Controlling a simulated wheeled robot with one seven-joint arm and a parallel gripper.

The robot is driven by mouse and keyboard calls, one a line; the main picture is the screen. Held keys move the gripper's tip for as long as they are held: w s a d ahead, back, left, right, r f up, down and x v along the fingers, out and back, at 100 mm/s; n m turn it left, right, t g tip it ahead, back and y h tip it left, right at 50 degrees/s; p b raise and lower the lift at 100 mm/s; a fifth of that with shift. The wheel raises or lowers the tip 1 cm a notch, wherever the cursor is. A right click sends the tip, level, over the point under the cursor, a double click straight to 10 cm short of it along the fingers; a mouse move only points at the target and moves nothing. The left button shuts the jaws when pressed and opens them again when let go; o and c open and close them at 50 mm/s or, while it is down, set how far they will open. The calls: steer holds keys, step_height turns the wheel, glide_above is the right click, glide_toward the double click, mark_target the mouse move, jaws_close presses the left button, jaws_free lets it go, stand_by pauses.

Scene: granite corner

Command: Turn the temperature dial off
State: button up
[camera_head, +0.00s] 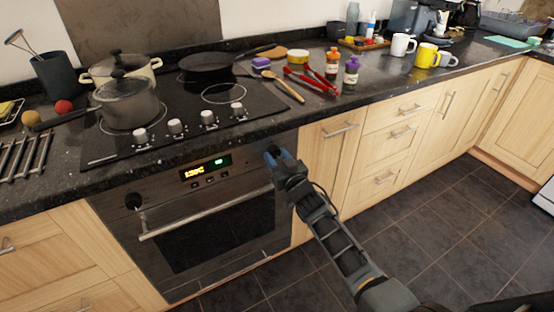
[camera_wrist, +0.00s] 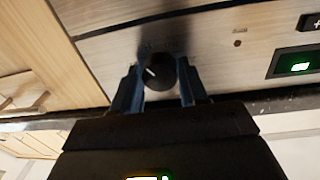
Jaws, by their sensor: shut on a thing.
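The oven (camera_head: 200,215) has a black dial at each end of its panel. The left dial (camera_head: 133,201) is free. My gripper (camera_head: 273,152) is at the panel's right end and hides the right dial in the head view. In the wrist view my gripper (camera_wrist: 161,76) has one blue finger on each side of that right dial (camera_wrist: 163,71) and is shut on it. The dial is round and black with a short white mark, which slants in this upside-down view. An orange readout (camera_head: 192,172) on the panel is lit, with a small green display (camera_head: 217,162) beside it.
The oven's bar handle (camera_head: 205,212) runs below the panel. The black hob (camera_head: 185,110) above carries pots (camera_head: 128,103) and a pan (camera_head: 208,65). Wooden drawers (camera_head: 402,132) stand right of the oven. The tiled floor (camera_head: 440,220) in front is clear.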

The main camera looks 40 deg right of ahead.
steer(key=n+b, duration=0.2)
steer(key=n, duration=0.5)
steer(key=shift+d+f, duration=0.1)
steer(key=shift+d, duration=0.05)
steer(key=n, duration=0.4)
steer(key=shift+t+y, duration=0.3)
steer(key=shift+y, duration=0.1)
steer(key=n+b, duration=0.1)
steer(key=n, duration=0.3)
steer(key=shift+d, duration=0.1)
steer(key=n, duration=0.4)
steer(key=shift+y, duration=0.3)
steer(key=n, duration=0.4)
steer(key=shift+s+r+b, duration=0.1)
steer(key=shift+r+b, duration=0.1)
steer(key=shift+b, duration=0.15)
steer(key=n, duration=0.3)
steer(key=shift+n+y, duration=0.3)
steer(key=shift+r+n, duration=0.1)
steer(key=shift+n, duration=2)
